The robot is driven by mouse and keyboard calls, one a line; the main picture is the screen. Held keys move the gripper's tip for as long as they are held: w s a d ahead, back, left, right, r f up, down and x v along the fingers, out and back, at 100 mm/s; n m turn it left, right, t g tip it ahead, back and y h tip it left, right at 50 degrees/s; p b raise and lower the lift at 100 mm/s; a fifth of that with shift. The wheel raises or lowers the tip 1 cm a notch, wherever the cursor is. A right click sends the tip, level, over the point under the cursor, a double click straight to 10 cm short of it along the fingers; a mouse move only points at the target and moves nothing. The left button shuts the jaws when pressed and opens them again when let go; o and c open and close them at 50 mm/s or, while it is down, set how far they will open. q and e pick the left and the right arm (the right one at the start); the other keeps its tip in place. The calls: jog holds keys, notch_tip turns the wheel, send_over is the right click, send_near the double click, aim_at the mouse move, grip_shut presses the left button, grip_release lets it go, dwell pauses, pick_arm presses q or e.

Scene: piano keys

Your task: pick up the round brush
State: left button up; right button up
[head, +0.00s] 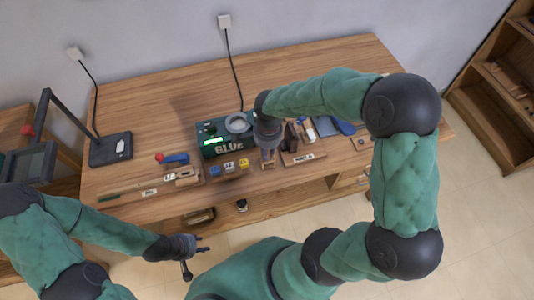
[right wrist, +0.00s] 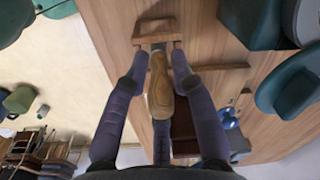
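What looks like the round brush (right wrist: 160,88), with a rounded wooden handle and a greyish far part, lies along the middle of the right wrist view. Its far part meets a small wooden rest (right wrist: 153,40). My right gripper (right wrist: 159,58) is over it, with its fingers apart on both sides of the handle; a gap seems to show at each side. In the head view my right gripper (head: 268,140) is low at the bench's front edge and hides most of the brush. My left gripper (head: 198,262) is open and empty, in front of the bench.
The wooden workbench (head: 150,100) is clear at the back. A green glue box (head: 212,142) with a round grey item stands left of my right gripper. Blue-handled tools (head: 343,127) lie right. A black lamp base (head: 110,149) is far left.

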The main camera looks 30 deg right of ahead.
grip_shut()
jog(key=shift+r, duration=0.1)
notch_tip(320, 180, up, 10)
jog(key=p, duration=0.3)
dwell(1.2)
